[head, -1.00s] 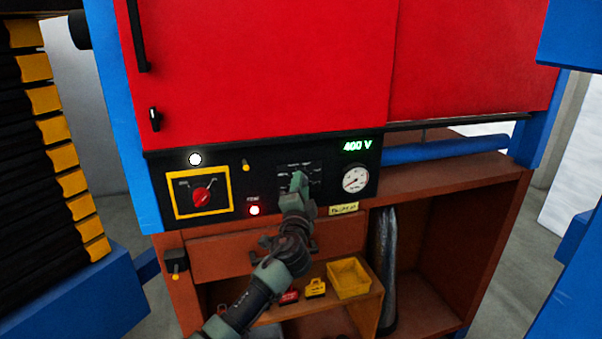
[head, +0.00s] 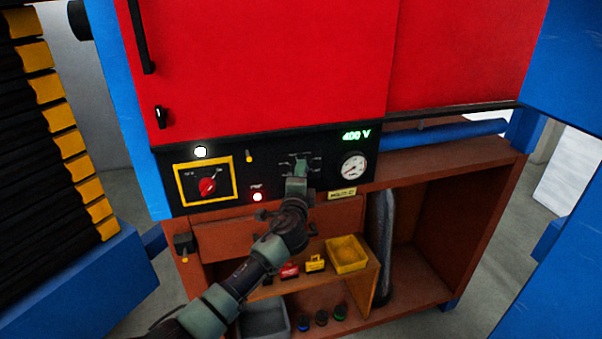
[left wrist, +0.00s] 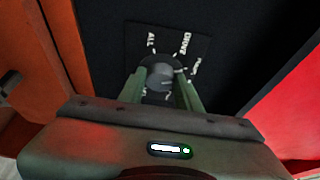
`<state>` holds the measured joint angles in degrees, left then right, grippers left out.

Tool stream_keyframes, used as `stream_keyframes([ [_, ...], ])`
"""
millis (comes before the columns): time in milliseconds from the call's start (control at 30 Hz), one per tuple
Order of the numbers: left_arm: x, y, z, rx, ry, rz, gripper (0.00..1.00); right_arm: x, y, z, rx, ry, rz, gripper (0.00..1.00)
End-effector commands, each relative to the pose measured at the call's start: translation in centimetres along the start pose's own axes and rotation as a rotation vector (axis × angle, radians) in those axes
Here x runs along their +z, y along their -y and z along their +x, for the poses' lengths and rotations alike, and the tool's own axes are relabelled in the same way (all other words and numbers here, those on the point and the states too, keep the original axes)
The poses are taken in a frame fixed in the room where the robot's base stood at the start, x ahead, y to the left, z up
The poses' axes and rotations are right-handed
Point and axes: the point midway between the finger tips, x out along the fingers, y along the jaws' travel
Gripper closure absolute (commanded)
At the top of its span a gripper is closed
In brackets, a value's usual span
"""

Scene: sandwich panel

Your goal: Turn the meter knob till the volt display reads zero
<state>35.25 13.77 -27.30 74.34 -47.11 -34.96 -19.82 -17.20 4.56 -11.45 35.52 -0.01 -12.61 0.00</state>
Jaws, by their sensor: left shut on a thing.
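The meter knob (left wrist: 160,77) is a dark round knob on a black label plate with white marks; in the left wrist view it sits between the fingers of my left gripper (left wrist: 160,88). My left gripper is shut on the knob. In the head view my left gripper (head: 299,170) reaches the black control panel (head: 325,152) and hides most of the knob. The green volt display (head: 356,135) at the panel's upper right reads 400 V. My right gripper is not in view.
Below, a brown shelf holds a yellow tray (head: 347,254) and padlocks. Red doors (head: 260,65) rise above.

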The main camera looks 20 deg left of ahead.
Motion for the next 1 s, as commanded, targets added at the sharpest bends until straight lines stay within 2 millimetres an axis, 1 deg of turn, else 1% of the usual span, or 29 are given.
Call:
stream_keyframes([
  [133, 0.0, -0.2, 0.0, 0.003, 0.001, 0.001, 1.00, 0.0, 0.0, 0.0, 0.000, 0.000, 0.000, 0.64],
  [167, 0.0, -0.2, 0.0, 0.004, 0.001, 0.001, 0.61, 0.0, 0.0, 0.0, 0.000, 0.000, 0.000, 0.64],
  [200, 0.0, -0.2, 0.0, 0.003, 0.001, 0.001, 0.50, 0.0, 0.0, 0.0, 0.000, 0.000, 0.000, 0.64],
  [233, 0.0, -0.2, 0.0, 0.003, 0.001, 0.000, 0.45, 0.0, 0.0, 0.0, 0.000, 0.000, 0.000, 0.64],
  [533, 0.0, -0.1, -0.1, 0.001, 0.000, -0.001, 0.45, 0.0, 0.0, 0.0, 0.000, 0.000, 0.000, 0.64],
  [633, 0.0, -0.1, -0.5, -0.001, 0.000, -0.001, 0.45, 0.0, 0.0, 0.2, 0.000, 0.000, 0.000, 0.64],
  [767, 0.0, -0.3, -2.0, 0.000, -0.001, -0.001, 0.45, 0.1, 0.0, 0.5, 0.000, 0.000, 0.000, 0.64],
  [1000, 0.0, -0.3, -5.8, 0.001, -0.001, -0.002, 0.45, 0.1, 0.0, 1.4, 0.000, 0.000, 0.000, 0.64],
])
